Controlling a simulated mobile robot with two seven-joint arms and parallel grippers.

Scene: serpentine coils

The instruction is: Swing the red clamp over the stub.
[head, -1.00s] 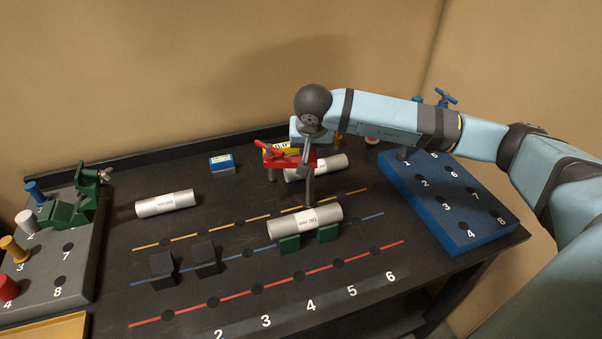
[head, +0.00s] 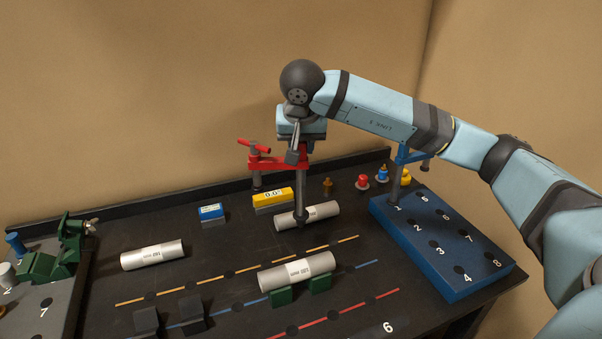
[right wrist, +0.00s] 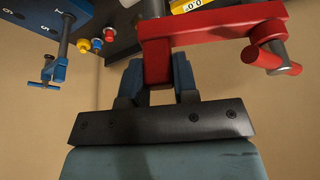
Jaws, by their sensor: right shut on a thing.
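The red clamp (head: 272,162) has a red arm, a red T-handle screw at its left end and a dark post (head: 301,195) hanging at its right end. My right gripper (head: 302,148) is shut on the clamp above the post and holds it upright over the table. The right wrist view shows the red clamp (right wrist: 212,22) between the fingers of the gripper (right wrist: 158,82). The post's lower end shows in front of the rear silver cylinder (head: 325,212). Another silver cylinder (head: 290,272) lies on green rests (head: 320,284). Which cylinder is the stub I cannot tell. My left gripper is out of view.
A third silver cylinder (head: 152,255) lies at left. A blue numbered block (head: 452,284) with a blue clamp (head: 403,157) stands at right. A yellow box (head: 273,196) and a blue box (head: 211,211) stand behind. Green clamp parts (head: 68,240) sit on the left grey block.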

